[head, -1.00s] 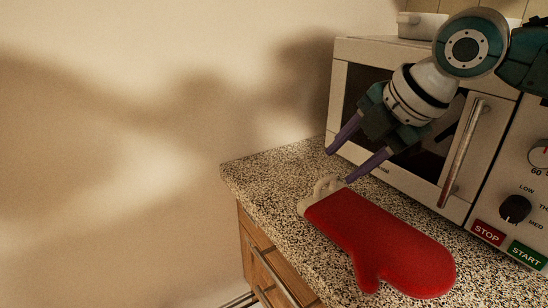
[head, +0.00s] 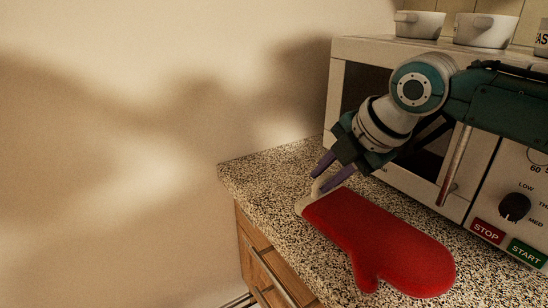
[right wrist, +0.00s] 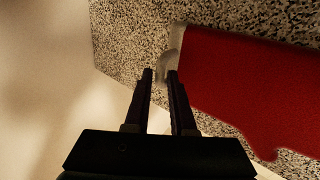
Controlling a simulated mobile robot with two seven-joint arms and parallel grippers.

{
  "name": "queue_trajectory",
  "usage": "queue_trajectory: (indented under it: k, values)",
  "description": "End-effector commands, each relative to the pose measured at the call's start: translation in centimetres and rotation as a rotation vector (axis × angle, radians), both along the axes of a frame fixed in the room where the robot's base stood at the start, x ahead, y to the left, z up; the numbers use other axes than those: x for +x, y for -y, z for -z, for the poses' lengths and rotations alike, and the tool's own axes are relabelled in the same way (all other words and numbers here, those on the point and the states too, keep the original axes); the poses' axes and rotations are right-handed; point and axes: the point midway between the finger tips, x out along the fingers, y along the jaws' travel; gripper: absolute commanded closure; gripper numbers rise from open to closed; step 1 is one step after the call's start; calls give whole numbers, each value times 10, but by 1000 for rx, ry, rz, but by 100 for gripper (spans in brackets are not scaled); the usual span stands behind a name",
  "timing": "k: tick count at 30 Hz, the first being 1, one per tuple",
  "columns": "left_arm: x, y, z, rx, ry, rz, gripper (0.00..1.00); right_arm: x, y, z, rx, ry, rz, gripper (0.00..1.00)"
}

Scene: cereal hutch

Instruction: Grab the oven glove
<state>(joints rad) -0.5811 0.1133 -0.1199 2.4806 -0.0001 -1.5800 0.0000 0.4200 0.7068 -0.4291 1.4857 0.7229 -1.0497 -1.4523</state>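The oven glove (head: 385,243) is red with a pale cuff and a pale hanging loop. It lies flat on the speckled counter, cuff toward the back left and thumb toward the front. My right gripper (head: 319,184) is at the loop and cuff end, its purple fingers pointing down. In the right wrist view the gripper (right wrist: 160,74) has its two fingers apart by a narrow gap, with the pale loop (right wrist: 172,62) close at the fingertips. I cannot tell whether the loop lies between the fingers. The glove's red body (right wrist: 245,85) is right of them. My left gripper is not in view.
A microwave (head: 338,100) stands behind the glove, with a door handle (head: 455,168) and knob facing out. White bowls (head: 420,25) sit on top. The counter (head: 262,178) ends at the left above wooden drawers (head: 262,262). A bare wall is at left.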

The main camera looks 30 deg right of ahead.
Motion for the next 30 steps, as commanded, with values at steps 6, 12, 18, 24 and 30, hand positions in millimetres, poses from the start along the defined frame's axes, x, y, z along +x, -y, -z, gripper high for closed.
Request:
queue_trajectory:
  k: [6,12,18,24,30]
  values:
    - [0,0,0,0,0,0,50,0,0,0,0,0,0,100]
    - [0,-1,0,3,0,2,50,0,0,0,0,0,0,100]
    - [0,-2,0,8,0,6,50,0,0,0,0,-1,0,100]
    - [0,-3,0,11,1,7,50,0,0,0,0,-1,0,100]
    - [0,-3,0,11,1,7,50,0,0,0,0,-1,0,100]
